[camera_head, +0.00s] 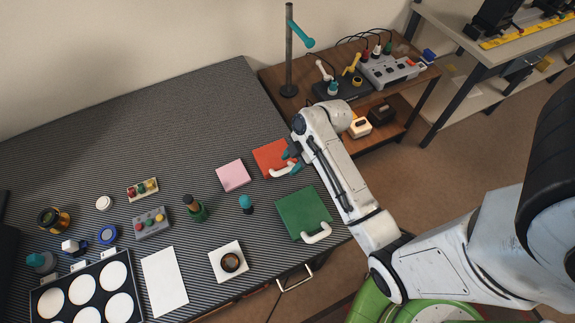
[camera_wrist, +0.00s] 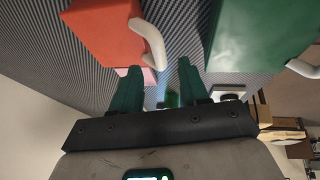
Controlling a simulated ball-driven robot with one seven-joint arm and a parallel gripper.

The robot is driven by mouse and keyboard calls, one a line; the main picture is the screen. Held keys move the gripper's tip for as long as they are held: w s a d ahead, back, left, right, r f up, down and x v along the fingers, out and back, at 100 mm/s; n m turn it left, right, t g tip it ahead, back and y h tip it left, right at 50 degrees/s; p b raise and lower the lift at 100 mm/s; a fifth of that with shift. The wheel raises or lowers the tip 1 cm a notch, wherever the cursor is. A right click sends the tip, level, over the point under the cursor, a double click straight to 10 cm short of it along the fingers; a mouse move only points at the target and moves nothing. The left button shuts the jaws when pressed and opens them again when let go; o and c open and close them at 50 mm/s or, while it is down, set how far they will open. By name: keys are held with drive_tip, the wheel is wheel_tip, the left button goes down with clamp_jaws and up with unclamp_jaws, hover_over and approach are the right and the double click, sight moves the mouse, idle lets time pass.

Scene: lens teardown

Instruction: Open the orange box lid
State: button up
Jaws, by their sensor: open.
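The orange box (camera_head: 270,156) sits near the right end of the dark striped table, with a white handle (camera_head: 283,170) on its front right side. In the wrist view the orange box (camera_wrist: 100,28) is at the upper left, and its white handle (camera_wrist: 150,45) sticks out toward the space ahead of my fingers. My gripper (camera_head: 293,159) is beside the box's right side, close to the handle. In the wrist view my gripper (camera_wrist: 159,70) is open with nothing between its teal fingers. I cannot tell whether a finger touches the handle. The box's lid looks closed.
A green box (camera_head: 300,212) with a white handle stands in front, close to my arm; a pink block (camera_head: 233,176) lies left of the orange box. A wooden side table (camera_head: 375,95) with devices is behind my arm.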

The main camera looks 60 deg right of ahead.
sight(285, 170)
drive_tip(key=shift+x, duration=1.9)
drive_tip(key=shift+c, duration=0.2)
clamp_jaws()
